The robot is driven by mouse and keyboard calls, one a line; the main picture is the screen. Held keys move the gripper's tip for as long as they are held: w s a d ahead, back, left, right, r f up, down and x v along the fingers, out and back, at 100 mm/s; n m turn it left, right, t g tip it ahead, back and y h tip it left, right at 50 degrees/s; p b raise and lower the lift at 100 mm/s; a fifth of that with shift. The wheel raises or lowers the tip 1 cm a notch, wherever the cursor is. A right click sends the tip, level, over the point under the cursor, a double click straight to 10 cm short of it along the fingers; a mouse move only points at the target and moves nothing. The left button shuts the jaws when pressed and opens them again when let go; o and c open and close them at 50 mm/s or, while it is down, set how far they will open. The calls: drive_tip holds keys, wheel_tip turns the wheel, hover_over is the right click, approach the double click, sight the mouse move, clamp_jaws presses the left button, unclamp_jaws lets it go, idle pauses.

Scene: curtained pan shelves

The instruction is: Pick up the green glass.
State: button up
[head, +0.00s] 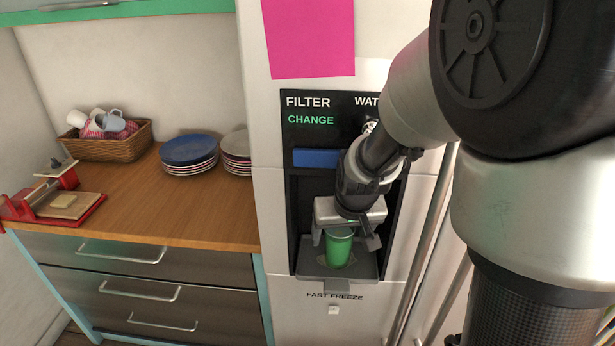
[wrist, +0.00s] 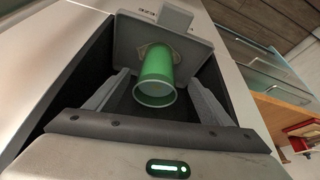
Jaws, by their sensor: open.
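The green glass (head: 339,248) stands on the tray of the fridge's dispenser recess (head: 361,268) in the head view. In the wrist view the green glass (wrist: 157,75) shows with its open rim toward the camera. My gripper (head: 343,236) reaches into the recess from above. In the wrist view my gripper (wrist: 160,92) is open, with one finger on each side of the glass. There is a visible gap between the glass and each finger. The gripper body hides part of the glass's top in the head view.
The dark recess walls are close around my gripper. Long fridge handles (head: 424,255) stand to the right. On the left, a wooden counter (head: 135,205) holds stacked plates (head: 189,155), a wicker basket (head: 110,145) of cups and a red toy-like item (head: 60,198).

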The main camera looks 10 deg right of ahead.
drive_tip(key=x, duration=0.2)
drive_tip(key=shift+w+f, duration=0.15)
drive_tip(key=shift+f, duration=0.25)
drive_tip(key=x, duration=0.1)
drive_tip(key=b+x, duration=0.1)
drive_tip(key=x, duration=0.3)
drive_tip(key=shift+d+f, duration=0.15)
drive_tip(key=shift+d, duration=0.1)
drive_tip(key=c, duration=1.6)
